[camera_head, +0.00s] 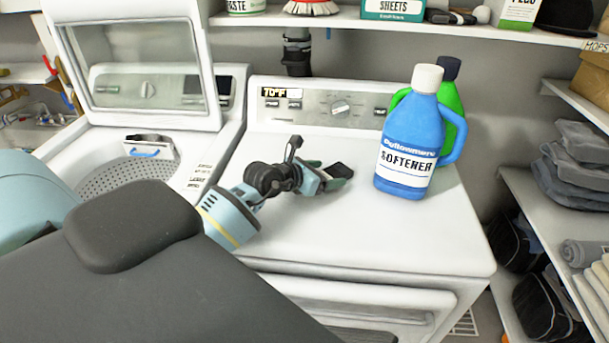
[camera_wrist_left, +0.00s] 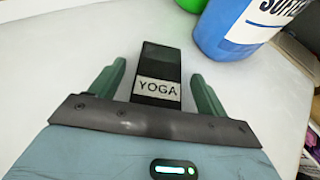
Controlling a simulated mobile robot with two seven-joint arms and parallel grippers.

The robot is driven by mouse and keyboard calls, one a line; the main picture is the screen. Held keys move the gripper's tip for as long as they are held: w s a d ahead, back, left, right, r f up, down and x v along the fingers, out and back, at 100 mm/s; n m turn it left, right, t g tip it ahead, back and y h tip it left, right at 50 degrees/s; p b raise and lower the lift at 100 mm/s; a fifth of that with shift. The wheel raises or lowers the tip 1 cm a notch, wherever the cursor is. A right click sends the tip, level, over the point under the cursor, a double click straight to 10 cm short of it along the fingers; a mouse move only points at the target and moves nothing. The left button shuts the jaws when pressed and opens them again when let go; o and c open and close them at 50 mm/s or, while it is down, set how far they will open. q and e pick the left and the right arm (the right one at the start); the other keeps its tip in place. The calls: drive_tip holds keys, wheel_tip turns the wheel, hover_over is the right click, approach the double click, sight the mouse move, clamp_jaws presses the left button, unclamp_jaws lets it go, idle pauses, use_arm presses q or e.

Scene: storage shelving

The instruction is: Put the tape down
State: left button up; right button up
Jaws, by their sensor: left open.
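The tape (camera_wrist_left: 160,62) is a black block with a white label reading YOGA. In the left wrist view it lies between the two green fingers of my left gripper (camera_wrist_left: 159,72), with a gap on each side. In the head view the tape (camera_head: 339,170) shows as a dark block at the fingertips of my left gripper (camera_head: 328,175), low over the white dryer top (camera_head: 380,230). It appears to rest on that top, though its underside is hidden. My left gripper is open. My right gripper does not show.
A blue softener bottle (camera_head: 403,150) stands to the right of the tape, with a green bottle (camera_head: 452,100) behind it. An open washer (camera_head: 150,150) is at the left. Shelves with folded cloths (camera_head: 575,165) stand at the right. The dryer's front right is clear.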

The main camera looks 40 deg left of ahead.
use_arm(q)
drive_tip(key=v, duration=1)
drive_tip(key=shift+s+a, duration=0.1)
drive_tip(key=shift+s, duration=0.2)
drive_tip(key=shift+o, duration=0.4)
drive_tip(key=shift+r, duration=0.1)
